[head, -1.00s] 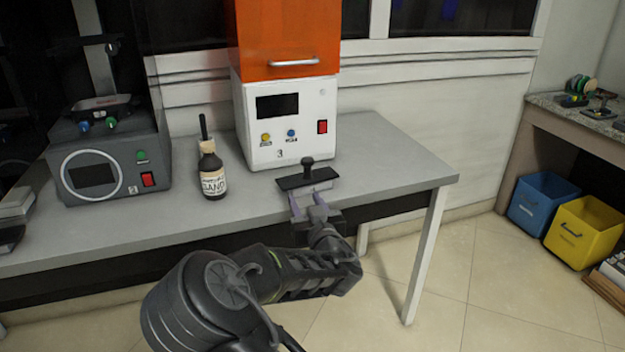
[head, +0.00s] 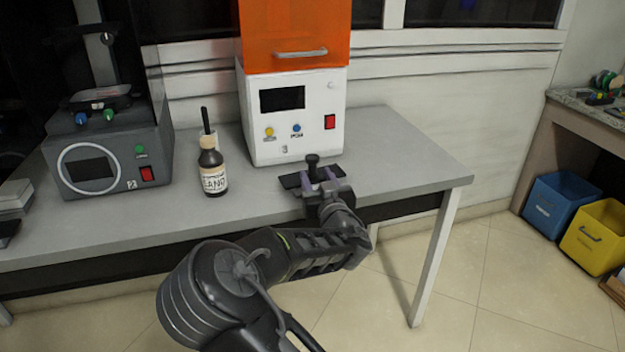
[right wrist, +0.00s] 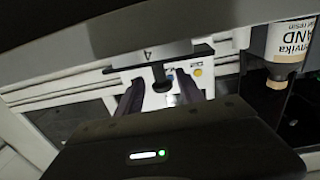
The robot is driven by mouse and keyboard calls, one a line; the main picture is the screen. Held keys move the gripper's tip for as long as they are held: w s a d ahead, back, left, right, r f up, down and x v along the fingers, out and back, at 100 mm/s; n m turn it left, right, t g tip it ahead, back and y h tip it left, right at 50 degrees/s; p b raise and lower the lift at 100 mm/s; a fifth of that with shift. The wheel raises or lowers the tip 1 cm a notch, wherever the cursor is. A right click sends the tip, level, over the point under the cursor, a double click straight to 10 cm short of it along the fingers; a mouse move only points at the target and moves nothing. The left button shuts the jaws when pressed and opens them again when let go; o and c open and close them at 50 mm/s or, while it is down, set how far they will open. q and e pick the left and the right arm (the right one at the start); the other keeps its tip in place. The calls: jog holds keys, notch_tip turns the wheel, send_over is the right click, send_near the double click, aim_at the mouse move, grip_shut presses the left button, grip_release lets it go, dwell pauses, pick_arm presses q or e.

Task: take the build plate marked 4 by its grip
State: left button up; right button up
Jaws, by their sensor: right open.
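The dark build plate (head: 290,181) lies flat near the front edge of the grey table, before the white printer. Its short black grip (head: 312,163) stands up from it. In the right wrist view the plate (right wrist: 198,50) carries the mark 4, and its grip (right wrist: 160,78) shows between the fingers. My right gripper (head: 319,178) is open at the plate, with one purple finger on either side of the grip. I cannot tell whether a finger touches it. The gripper (right wrist: 160,90) also shows in the right wrist view. My left gripper is out of view.
The white printer (head: 258,137) with an orange hood (head: 295,25) stands behind the plate. A labelled bottle (head: 213,180) stands to the left, and a grey printer (head: 112,165) marked 2 beyond it. The table (head: 400,160) is clear to the right. Blue (head: 556,205) and yellow (head: 600,235) bins stand farther right.

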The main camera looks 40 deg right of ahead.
aim_at(313, 169)
jog(key=b+x, duration=0.1)
jog(key=x, duration=0.4)
jog(key=shift+w, duration=0.1)
jog(key=shift+c, duration=0.4)
dwell(0.3)
grip_shut()
dwell(1.2)
